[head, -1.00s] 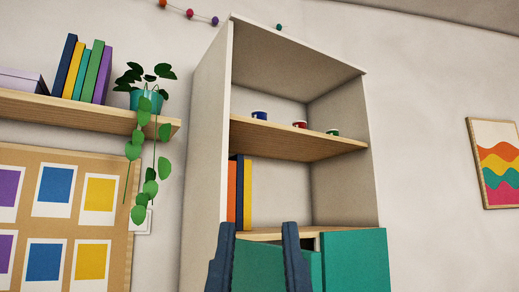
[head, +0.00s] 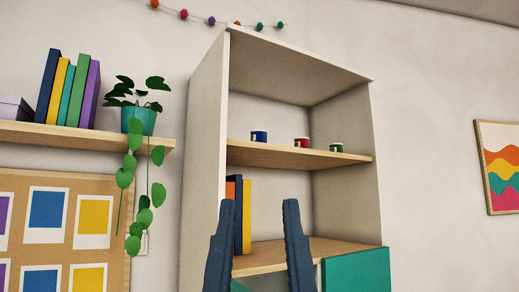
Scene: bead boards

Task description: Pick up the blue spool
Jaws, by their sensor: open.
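The blue spool (head: 259,137) stands on the upper shelf (head: 290,158) of a white cabinet, left of a red spool (head: 301,142) and a green spool (head: 336,147). My gripper (head: 260,205) shows at the bottom of the head view, with its two dark fingers apart and nothing between them. The fingertips appear below the upper shelf, in front of the cabinet's middle compartment. The blue spool shows above the gap between the fingers, apart from them.
Upright books (head: 239,205) stand at the left of the middle compartment. A teal door (head: 356,270) is below right. A wall shelf (head: 80,137) at left holds books and a trailing plant (head: 139,120). The upper shelf is clear around the spools.

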